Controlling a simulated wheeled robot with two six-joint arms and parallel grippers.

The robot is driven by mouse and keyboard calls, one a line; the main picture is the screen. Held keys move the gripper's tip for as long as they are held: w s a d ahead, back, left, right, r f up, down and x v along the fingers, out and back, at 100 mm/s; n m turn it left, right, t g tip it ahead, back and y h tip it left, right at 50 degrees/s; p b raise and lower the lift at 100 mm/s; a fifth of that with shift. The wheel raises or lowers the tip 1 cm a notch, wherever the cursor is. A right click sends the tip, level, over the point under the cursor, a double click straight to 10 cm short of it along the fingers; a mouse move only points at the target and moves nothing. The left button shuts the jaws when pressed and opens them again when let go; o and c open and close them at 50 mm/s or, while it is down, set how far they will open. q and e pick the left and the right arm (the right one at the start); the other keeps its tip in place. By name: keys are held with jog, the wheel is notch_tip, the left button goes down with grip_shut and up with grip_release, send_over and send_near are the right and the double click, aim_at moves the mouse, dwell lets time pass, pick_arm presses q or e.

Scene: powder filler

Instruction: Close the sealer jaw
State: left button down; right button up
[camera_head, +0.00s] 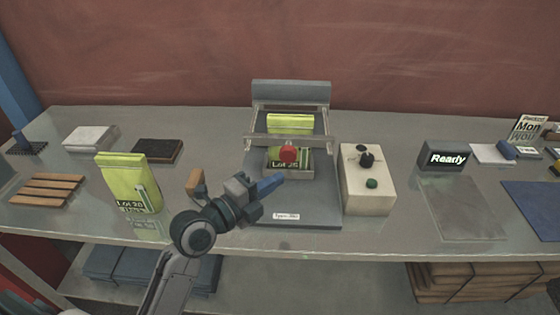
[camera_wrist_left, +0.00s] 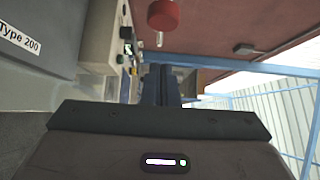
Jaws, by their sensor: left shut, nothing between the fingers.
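The sealer (camera_head: 291,92) stands at the middle of the bench on a grey base plate labelled "Type 200" (camera_head: 287,216). Its jaw is a pale bar (camera_head: 262,141) on side arms, with a red knob (camera_head: 288,154) at the front; it looks raised. A green bag (camera_head: 290,121) is in the sealer behind and below the bar. My left gripper (camera_head: 270,185) is shut and empty, in front of the knob and a little to its left, apart from it. The left wrist view shows its blue fingers together (camera_wrist_left: 160,85) and the red knob (camera_wrist_left: 163,15) beyond them.
A cream control box (camera_head: 366,190) with a black knob and green button stands right of the sealer. A green bag labelled "Lot 20" (camera_head: 127,178) stands left of my arm. A "Ready" sign (camera_head: 446,159) stands further right.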

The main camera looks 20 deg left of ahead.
aim_at(294, 158)
pick_arm(q)
jog(key=w+p, duration=0.2)
jog(key=w, duration=0.3)
jog(key=shift+w+a+p, duration=0.15)
jog(key=shift+w+p, duration=0.1)
jog(key=shift+p, duration=0.15)
